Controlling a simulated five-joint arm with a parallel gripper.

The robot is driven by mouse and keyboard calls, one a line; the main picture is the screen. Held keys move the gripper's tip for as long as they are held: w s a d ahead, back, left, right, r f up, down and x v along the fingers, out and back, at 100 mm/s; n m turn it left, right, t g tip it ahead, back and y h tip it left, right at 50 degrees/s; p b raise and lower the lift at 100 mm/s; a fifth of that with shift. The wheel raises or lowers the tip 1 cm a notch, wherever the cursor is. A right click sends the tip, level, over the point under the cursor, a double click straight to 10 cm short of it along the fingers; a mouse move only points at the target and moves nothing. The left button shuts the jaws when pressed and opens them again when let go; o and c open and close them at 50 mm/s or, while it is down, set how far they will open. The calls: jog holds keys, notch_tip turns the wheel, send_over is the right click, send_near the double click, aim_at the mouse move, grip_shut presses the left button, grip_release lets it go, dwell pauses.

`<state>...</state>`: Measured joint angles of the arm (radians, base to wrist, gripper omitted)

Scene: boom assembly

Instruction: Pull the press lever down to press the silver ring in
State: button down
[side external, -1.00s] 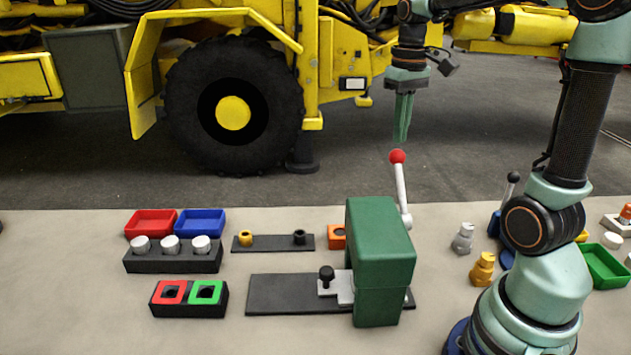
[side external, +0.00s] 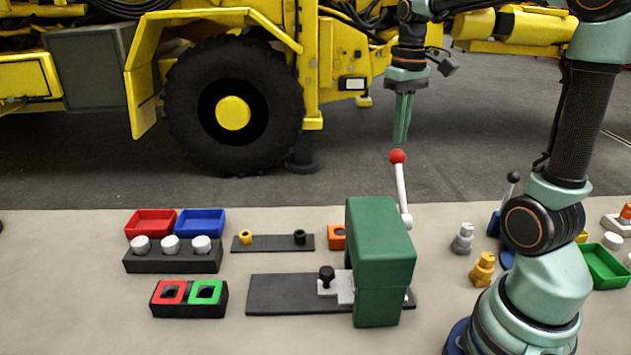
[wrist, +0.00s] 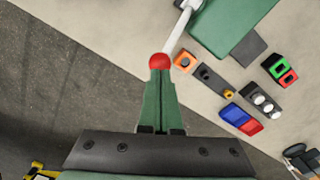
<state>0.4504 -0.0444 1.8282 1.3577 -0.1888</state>
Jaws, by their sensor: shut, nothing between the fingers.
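The green press (side external: 380,255) stands on a dark base plate (side external: 280,293) on the table. Its lever (side external: 403,190) is a pale rod that rises from the press's side, topped by a red ball (side external: 397,156). My gripper (side external: 401,138) points down, shut and empty, with its green fingertips just above the red ball. In the wrist view the fingertips (wrist: 160,72) line up with the red ball (wrist: 160,61); I cannot tell whether they touch. A grey slide with a black knob (side external: 327,274) sits on the base plate at the press. The silver ring cannot be made out.
Left of the press are a black block with white cylinders (side external: 172,257), red (side external: 150,222) and blue (side external: 201,222) trays, and a block with red and green squares (side external: 188,298). Small silver (side external: 463,238) and yellow (side external: 482,269) parts stand to its right.

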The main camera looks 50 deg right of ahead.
aim_at(393, 158)
jog(key=shift+f, duration=0.1)
jog(key=shift+f, duration=1)
jog(key=shift+w+d+f, duration=0.3)
jog(key=shift+f, duration=0.65)
jog(key=shift+w+d+f, duration=0.3)
jog(key=shift+f, duration=0.7)
jog(key=shift+w+d+f, duration=0.3)
jog(key=shift+f, duration=0.65)
jog(key=shift+s+a+r, duration=0.1)
jog(key=shift+a+r, duration=0.05)
jog(key=shift+r, duration=0.5)
jog(key=shift+s+a+r, duration=0.1)
jog(key=shift+s+r, duration=0.05)
jog(key=shift+r, duration=0.55)
jog(key=shift+s+a+r, duration=0.1)
jog(key=shift+a+r, duration=0.05)
jog(key=shift+r, duration=0.5)
jog(key=shift+s+a+r, duration=0.3)
jog(key=shift+s+r, duration=0.05)
jog(key=shift+r, duration=0.3)
jog(key=shift+s+a+r, duration=0.3)
jog(key=shift+r, duration=2.8)
jog(key=shift+a, duration=0.1)
